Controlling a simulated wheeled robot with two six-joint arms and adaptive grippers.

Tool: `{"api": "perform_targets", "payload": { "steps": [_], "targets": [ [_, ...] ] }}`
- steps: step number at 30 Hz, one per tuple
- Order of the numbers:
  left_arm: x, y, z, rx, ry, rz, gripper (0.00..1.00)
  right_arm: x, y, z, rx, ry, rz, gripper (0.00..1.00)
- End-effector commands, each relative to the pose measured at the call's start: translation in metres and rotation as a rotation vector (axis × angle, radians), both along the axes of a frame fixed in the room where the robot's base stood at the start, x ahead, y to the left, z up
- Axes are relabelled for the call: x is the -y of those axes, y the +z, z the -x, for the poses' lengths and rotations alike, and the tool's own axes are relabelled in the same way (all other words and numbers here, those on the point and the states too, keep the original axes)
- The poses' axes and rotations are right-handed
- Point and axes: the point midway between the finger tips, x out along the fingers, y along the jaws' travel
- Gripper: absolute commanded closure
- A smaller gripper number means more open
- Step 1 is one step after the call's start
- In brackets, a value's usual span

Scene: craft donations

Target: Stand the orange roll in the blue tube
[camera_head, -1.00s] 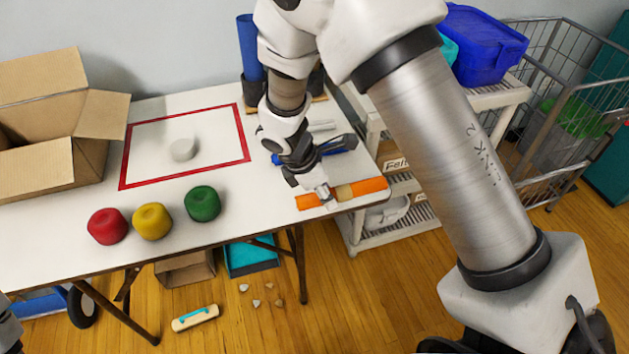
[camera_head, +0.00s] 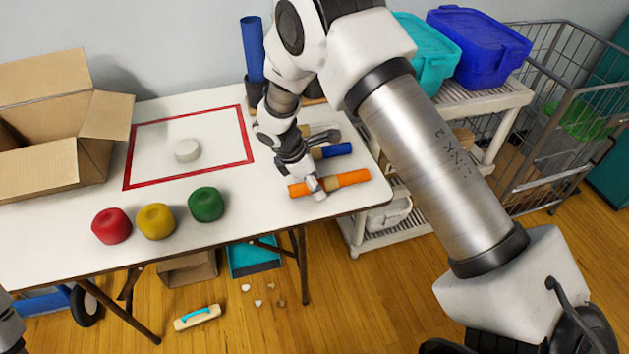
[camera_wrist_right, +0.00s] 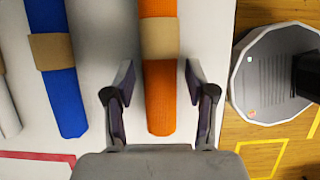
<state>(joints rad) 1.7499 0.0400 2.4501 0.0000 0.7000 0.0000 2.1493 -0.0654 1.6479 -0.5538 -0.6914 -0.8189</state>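The orange roll (camera_head: 348,179) with a tan band lies on its side near the table's right front corner. My right gripper (camera_head: 315,188) is over it. In the right wrist view, the gripper's fingers (camera_wrist_right: 159,85) are open on both sides of the orange roll (camera_wrist_right: 161,110), with gaps between. The blue tube (camera_head: 252,50) stands upright at the back of the table in a dark base. Its opening is too small to make out. My left gripper is out of view.
A blue roll (camera_head: 333,151) lies behind the orange one. A red-outlined area (camera_head: 247,135) holds a white disc (camera_head: 187,150). An open cardboard box (camera_head: 45,175) is at left.

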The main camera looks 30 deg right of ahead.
Motion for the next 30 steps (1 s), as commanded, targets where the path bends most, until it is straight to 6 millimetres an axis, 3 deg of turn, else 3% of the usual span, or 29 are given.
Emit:
{"api": "perform_targets", "payload": {
  "steps": [11,24,30],
  "targets": [
    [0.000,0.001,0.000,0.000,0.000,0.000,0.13,-0.001,0.007,-0.001,0.001,0.000,0.000,0.38],
    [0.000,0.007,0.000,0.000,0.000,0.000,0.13,-0.039,0.099,-0.009,0.003,0.000,0.002,0.38],
    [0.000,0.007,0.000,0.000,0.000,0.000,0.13,-0.045,0.114,-0.011,0.001,0.000,0.001,0.38]
  ]
}}
